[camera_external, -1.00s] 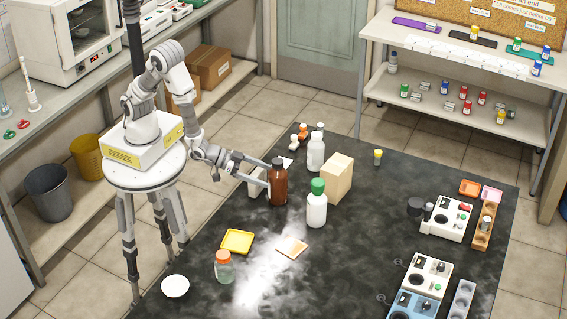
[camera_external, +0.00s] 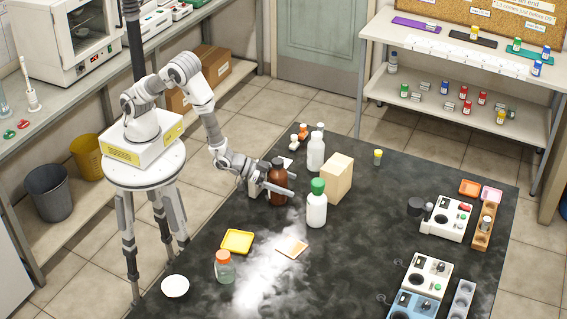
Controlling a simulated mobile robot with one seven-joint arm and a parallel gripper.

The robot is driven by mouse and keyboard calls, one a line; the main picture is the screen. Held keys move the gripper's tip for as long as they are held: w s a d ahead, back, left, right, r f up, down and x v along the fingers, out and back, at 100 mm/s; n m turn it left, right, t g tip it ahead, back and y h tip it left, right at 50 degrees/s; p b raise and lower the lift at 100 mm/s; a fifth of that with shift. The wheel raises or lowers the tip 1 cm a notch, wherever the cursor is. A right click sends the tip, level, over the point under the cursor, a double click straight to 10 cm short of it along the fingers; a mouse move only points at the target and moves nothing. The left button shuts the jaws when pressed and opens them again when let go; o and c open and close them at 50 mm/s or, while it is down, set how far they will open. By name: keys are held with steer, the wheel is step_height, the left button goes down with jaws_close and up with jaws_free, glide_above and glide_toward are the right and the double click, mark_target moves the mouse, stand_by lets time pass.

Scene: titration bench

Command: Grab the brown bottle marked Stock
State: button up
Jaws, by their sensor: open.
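The brown bottle (camera_external: 277,185) stands upright on the dark bench top; any marking on it is too small to read. My gripper (camera_external: 292,186) is open at the bottle, with its fingers reaching past it. One finger passes in front of the bottle's body and the other shows at its right side. The bottle appears to sit between the fingers; I cannot tell whether they touch it.
A white bottle with a green cap (camera_external: 317,205) stands close to the right. A plain white bottle (camera_external: 315,151) and a tan block (camera_external: 338,178) stand behind. A yellow tray (camera_external: 237,241), an orange-capped jar (camera_external: 224,267) and a flat tile (camera_external: 292,247) lie nearer.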

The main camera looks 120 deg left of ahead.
jaws_close()
stand_by(0.3)
steer(key=shift+r, duration=0.2)
